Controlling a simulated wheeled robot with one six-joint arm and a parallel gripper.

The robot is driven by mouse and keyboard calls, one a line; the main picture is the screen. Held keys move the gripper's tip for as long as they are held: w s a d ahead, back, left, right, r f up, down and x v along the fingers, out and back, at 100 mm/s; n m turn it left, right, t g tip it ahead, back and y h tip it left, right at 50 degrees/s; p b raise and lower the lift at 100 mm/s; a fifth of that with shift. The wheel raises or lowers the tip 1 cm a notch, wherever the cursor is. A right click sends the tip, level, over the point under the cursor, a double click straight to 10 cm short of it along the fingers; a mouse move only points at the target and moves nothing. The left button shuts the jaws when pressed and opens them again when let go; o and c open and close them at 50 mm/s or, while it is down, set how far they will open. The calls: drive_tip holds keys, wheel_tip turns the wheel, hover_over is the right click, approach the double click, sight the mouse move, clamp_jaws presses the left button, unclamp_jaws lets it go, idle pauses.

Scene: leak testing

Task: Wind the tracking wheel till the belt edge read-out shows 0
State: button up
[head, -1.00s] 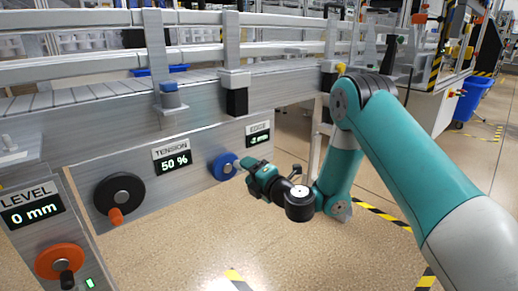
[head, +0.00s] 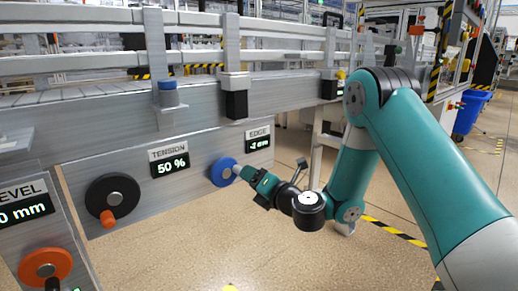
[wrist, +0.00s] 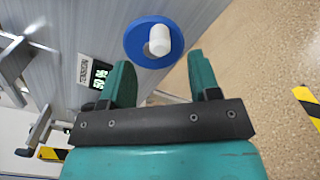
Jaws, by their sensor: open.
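The blue tracking wheel (head: 223,171) is on the grey conveyor side panel, under the EDGE read-out (head: 259,143), which appears to show -2 mm. In the wrist view the blue wheel (wrist: 136,42) has a white knob (wrist: 159,40) sticking out from it. My gripper (wrist: 160,75) is open, with its two teal fingers pointing at the wheel. The knob stands just beyond the fingertips, roughly between them, and nothing is held. In the head view my gripper (head: 243,174) is close to the wheel's right side; contact cannot be told there.
Left of the wheel are the TENSION read-out (head: 171,167) at 50 % and a black wheel with an orange knob (head: 113,195). A LEVEL read-out (head: 24,212) and orange wheel (head: 46,266) are at far left. The floor below is open.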

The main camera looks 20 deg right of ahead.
drive_tip(key=n+b, duration=1.1)
drive_tip(key=n, duration=1.8)
drive_tip(key=shift+r, duration=0.1)
drive_tip(key=shift+w+a, duration=0.1)
drive_tip(key=shift+p+x, duration=1.85)
drive_tip(key=shift+x, duration=0.5)
